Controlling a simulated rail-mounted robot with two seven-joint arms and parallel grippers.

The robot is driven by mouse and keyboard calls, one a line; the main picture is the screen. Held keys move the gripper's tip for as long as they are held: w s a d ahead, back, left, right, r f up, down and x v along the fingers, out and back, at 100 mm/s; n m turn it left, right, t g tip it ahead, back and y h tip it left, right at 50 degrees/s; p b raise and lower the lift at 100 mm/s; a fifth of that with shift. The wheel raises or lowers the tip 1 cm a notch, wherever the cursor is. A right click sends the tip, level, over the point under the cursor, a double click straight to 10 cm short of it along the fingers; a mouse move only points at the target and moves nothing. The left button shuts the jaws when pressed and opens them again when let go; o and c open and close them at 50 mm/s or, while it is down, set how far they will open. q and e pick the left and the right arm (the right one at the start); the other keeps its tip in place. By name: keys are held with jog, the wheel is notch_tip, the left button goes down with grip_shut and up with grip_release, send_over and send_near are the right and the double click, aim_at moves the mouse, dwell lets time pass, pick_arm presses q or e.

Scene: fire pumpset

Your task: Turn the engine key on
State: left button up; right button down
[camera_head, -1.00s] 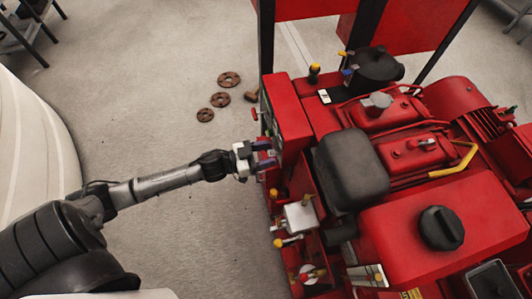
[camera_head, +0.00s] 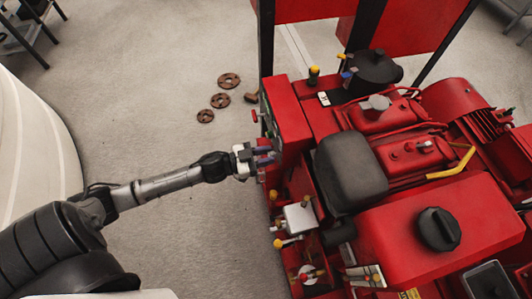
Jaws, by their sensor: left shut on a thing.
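My left gripper (camera_head: 266,157) reaches in from the left, its fingertips at the left-facing side panel of the red control box (camera_head: 289,112) on the pumpset. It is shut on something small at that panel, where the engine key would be. The key itself is too small and too hidden by the fingers to make out. The panel face is seen almost edge-on. My right gripper is not in view.
The red engine with a black seat-like cover (camera_head: 350,170) and a red tank with a black cap (camera_head: 438,229) fills the right. Levers with yellow knobs (camera_head: 279,243) stand below the gripper. Rusty flanges (camera_head: 220,101) lie on the open concrete floor.

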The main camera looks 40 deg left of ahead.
pick_arm(q)
jog(key=m+p, duration=0.2)
jog(key=m, duration=0.1)
jog(key=shift+r+p, duration=0.2)
jog(key=shift+p, duration=0.2)
jog(key=m+p, duration=0.2)
jog(key=m, duration=0.2)
jog(key=shift+f, duration=0.1)
jog(key=shift+m, duration=0.4)
jog(key=shift+f+p, duration=0.1)
jog(key=shift+p, duration=0.2)
jog(key=shift+m, duration=0.3)
jog(key=o, duration=0.9)
jog(key=shift+s, duration=0.1)
